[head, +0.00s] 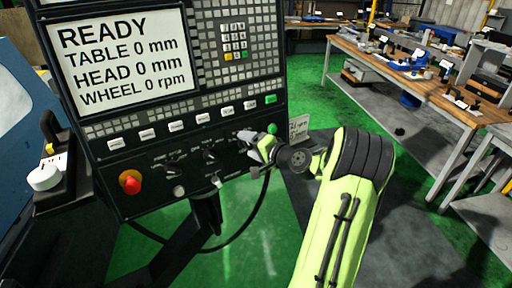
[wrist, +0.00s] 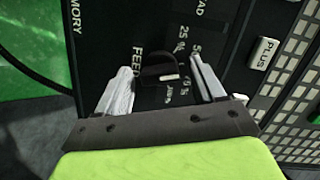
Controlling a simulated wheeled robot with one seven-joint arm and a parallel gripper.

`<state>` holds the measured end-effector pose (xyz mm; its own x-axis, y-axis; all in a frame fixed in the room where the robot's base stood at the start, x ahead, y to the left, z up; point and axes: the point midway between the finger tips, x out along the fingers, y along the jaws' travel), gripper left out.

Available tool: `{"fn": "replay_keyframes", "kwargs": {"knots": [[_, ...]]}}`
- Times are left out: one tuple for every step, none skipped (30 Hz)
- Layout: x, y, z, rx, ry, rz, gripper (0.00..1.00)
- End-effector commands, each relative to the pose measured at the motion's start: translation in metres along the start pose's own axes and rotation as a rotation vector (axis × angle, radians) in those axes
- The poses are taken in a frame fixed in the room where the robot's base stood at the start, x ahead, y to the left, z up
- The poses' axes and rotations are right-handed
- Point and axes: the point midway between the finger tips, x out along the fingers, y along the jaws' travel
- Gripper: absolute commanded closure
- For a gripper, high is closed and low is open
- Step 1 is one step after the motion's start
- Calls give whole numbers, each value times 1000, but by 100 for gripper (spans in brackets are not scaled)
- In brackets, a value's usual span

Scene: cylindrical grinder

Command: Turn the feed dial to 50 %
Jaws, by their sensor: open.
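The feed dial (wrist: 158,70) is a small dark knob on the black panel. In the wrist view it sits between the two pale fingers of my gripper (wrist: 160,65), which is open, with a gap on both sides of the knob. A light mark shows on the knob's lower edge. The word FEED is printed left of it, and 25 % and a partly hidden 50 are at its upper right. Which value the knob points to I cannot tell. In the head view my gripper (head: 248,138) is at the panel's right side and hides the dial.
The control panel's screen (head: 120,58) reads READY, with table, head and wheel at 0. Other knobs (head: 172,165), a row of buttons and a red emergency stop (head: 131,184) are to the left. A green button (head: 272,129) is close by my gripper. Workbenches (head: 420,80) stand behind at right.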

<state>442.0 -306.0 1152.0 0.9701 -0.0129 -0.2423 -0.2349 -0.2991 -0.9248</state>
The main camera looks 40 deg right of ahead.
Motion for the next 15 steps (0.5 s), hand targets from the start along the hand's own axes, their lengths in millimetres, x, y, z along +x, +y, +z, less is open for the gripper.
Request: {"fn": "replay_keyframes", "kwargs": {"knots": [[-6,1,-1,0,4,2,31],[-11,1,-1,0,4,2,31],[-19,2,-1,0,5,3,31],[-26,1,-1,1,6,3,31],[-34,2,-2,1,7,4,31],[-46,2,-2,0,7,5,31],[-55,2,-2,1,8,3,31],[-64,2,-1,1,7,4,31],[-75,2,-2,1,8,4,31],[-84,2,-1,1,8,3,31],[-93,2,-1,2,7,4,31],[-104,2,-1,1,8,4,31],[-112,2,-1,0,7,4,31],[-119,2,-1,1,6,3,31],[-128,1,-1,1,6,3,31]]}}
